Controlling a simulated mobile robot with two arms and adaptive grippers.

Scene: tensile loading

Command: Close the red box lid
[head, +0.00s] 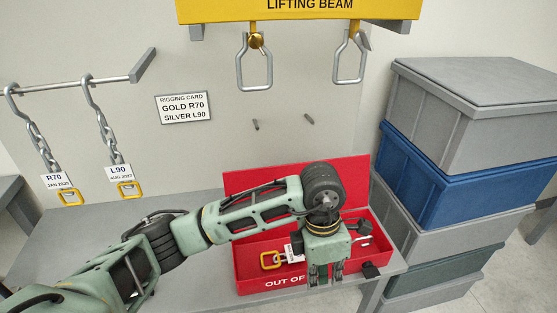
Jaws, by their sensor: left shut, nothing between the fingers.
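The red box (250,269) stands on the grey table with its red lid (265,178) raised upright at the back. Lettering reading "OUT OF" shows on its front wall; the rest is hidden by my gripper. A yellow link with a white tag (271,260) lies inside the box. My left gripper (326,280) points down in front of the box's right half, shut and empty. My left arm crosses in front of the lid and hides part of it. I cannot tell whether the gripper touches the box. My right gripper is not in view.
Chains tagged R70 (57,180) and L90 (118,171) hang from a rail at the left. A yellow lifting beam (300,10) with hooks hangs above. Stacked grey and blue crates (455,170) stand close at the right. The grey table (90,230) is clear at the left.

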